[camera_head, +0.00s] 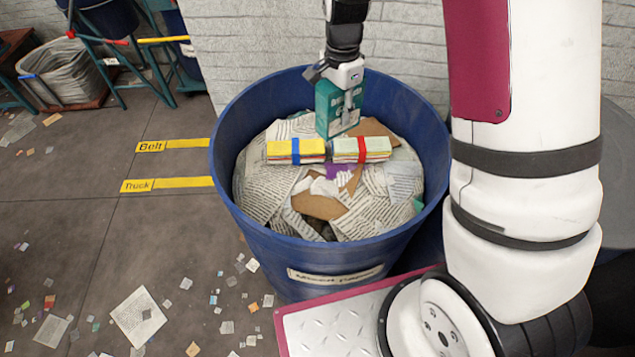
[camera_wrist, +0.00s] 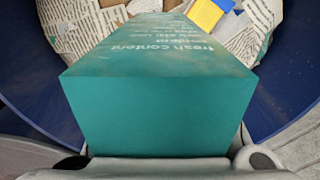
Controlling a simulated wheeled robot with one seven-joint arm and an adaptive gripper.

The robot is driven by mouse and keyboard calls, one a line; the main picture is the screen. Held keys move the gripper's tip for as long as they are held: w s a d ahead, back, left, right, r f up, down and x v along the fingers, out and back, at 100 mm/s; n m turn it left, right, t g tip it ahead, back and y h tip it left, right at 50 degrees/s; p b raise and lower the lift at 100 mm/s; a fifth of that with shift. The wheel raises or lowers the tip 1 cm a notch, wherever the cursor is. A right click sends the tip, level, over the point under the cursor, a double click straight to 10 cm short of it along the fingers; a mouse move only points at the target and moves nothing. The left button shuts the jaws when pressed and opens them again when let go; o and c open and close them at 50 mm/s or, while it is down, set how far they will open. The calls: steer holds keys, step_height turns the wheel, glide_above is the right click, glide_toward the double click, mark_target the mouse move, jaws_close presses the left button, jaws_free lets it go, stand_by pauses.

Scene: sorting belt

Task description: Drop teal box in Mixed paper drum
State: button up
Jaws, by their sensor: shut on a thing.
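A teal box (camera_head: 338,110) is upright in my gripper (camera_head: 341,82), which is shut on its upper part. The box is inside the rim of the blue Mixed paper drum (camera_head: 232,196), over the paper in it. I cannot tell whether its lower end touches the paper. In the wrist view the teal box (camera_wrist: 155,105) fills the middle, with printed words on its far face, and the drum's blue wall (camera_wrist: 285,85) shows on both sides. The fingertips are mostly hidden by the box.
Newspaper, cardboard and two banded bundles, one with a blue band (camera_head: 295,152) and one with a red band (camera_head: 362,150), lie in the drum. A brick wall (camera_head: 240,50) stands behind. Yellow floor labels (camera_head: 170,145) and paper scraps lie at left.

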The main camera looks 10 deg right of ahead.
steer(key=shift+f+b, duration=1.3)
steer(key=shift+f, duration=1.65)
steer(key=o, duration=0.9)
steer(key=shift+r, duration=0.15)
step_height(320, 180, up, 12)
steer(key=shift+f, duration=0.1)
